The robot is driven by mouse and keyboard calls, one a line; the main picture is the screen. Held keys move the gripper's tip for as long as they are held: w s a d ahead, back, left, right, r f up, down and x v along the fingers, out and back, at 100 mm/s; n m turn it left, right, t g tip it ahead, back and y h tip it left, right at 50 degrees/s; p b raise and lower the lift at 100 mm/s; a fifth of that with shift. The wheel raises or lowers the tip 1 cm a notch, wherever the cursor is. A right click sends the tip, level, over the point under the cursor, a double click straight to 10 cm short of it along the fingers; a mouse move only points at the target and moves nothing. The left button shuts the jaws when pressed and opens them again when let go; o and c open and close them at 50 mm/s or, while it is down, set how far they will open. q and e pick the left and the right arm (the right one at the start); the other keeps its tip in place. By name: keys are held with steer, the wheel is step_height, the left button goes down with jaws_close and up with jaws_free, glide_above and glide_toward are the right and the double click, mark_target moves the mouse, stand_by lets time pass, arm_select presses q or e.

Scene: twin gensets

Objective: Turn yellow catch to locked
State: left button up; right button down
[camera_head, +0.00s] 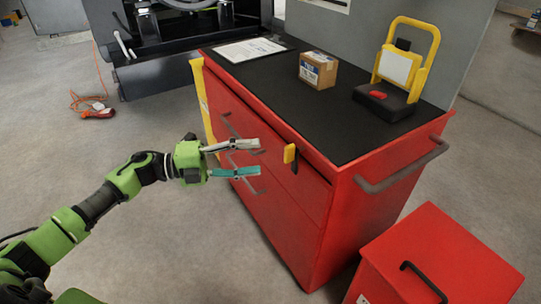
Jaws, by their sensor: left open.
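The yellow catch (289,153) sits on the front of the red tool cabinet (330,215), near the top edge of its drawers. A dark part shows just below and to the right of it. I cannot tell from this view whether the catch is locked. My left gripper (260,158) is open and empty, in front of the drawers and a little left of the catch in the picture. Its fingers point right toward the catch and appear apart from it. My right gripper is not in view.
On the black cabinet top (330,125) are a clipboard (250,49), a cardboard box (318,70) and a yellow-framed work lamp (396,75). A side handle (400,168) juts out at right. A red box (440,255) stands at front right. The floor at left is mostly clear.

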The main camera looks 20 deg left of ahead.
arm_select(q)
steer(key=v, duration=0.4)
stand_by(0.4)
